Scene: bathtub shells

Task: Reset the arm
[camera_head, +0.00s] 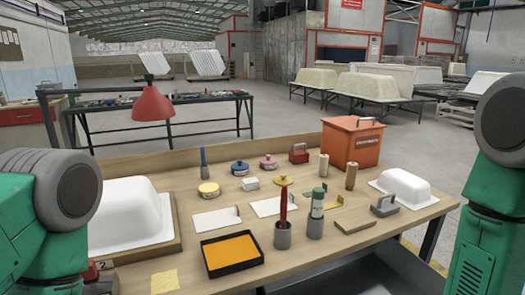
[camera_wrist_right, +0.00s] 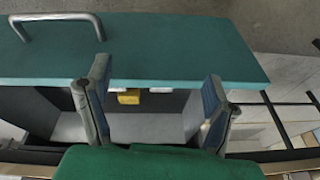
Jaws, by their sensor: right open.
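In the right wrist view my right gripper (camera_wrist_right: 157,72) is open, its two dark fingers spread wide with nothing between them. It is over a teal panel with a grey bar handle (camera_wrist_right: 58,18), which looks like a drawer front. Behind the panel is a grey open space with a small yellow item (camera_wrist_right: 129,97) in it. In the head view my green arms show at the left and right edges, beside the workbench (camera_head: 140,277).
The bench holds a large white tub shell (camera_head: 130,215), a smaller one (camera_head: 403,187), an orange box (camera_head: 351,142), a black tray with orange filling (camera_head: 231,252), two cylindrical holders with upright tools, and several small items. A red lamp (camera_head: 153,104) hangs over the back left.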

